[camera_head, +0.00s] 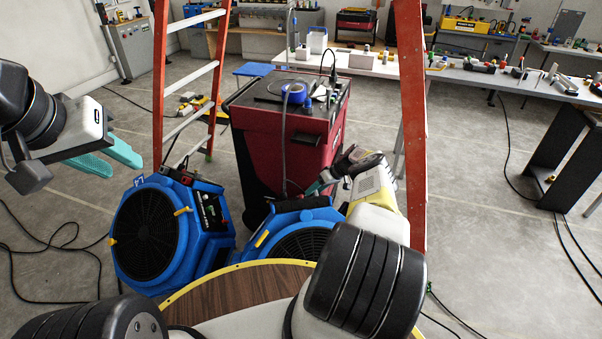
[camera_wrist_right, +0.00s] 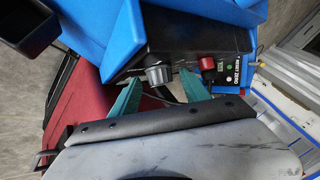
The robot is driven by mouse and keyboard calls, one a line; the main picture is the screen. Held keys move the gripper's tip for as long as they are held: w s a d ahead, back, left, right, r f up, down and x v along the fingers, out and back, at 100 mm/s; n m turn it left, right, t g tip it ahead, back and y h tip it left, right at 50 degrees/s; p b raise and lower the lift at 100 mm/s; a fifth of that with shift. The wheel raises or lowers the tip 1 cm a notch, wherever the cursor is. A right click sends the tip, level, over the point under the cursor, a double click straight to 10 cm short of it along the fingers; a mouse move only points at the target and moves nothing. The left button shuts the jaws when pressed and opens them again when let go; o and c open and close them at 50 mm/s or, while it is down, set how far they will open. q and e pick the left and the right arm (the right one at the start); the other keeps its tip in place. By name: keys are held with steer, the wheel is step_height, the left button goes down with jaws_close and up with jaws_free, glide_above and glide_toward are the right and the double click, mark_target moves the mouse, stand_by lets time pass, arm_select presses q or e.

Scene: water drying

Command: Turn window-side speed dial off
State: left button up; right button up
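Two blue air movers stand on the floor, a left one (camera_head: 150,228) facing me and a right one (camera_head: 300,240) partly hidden behind the round table. I cannot tell from these views which is window-side. In the right wrist view, a grey ribbed dial (camera_wrist_right: 158,74) sits on a black control panel (camera_wrist_right: 190,50), left of a red switch (camera_wrist_right: 206,63). My right gripper (camera_wrist_right: 161,90) is open, its teal fingertips just short of the dial, one toward each side; contact cannot be told. It is at the right air mover in the head view (camera_head: 316,188). My left gripper (camera_head: 127,169) is open and empty, raised at the left.
A red tool cabinet (camera_head: 285,130) stands behind the air movers. An orange ladder (camera_head: 413,130) straddles the area. The wooden round table (camera_head: 235,283) is in front. Black cables (camera_head: 60,245) lie on the floor at left; floor at right is mostly clear.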

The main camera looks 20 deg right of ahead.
steer(key=shift+r, duration=0.1)
steer(key=v, duration=0.7)
steer(key=shift+d+r, duration=0.2)
steer(key=shift+s, duration=0.1)
stand_by(0.4)
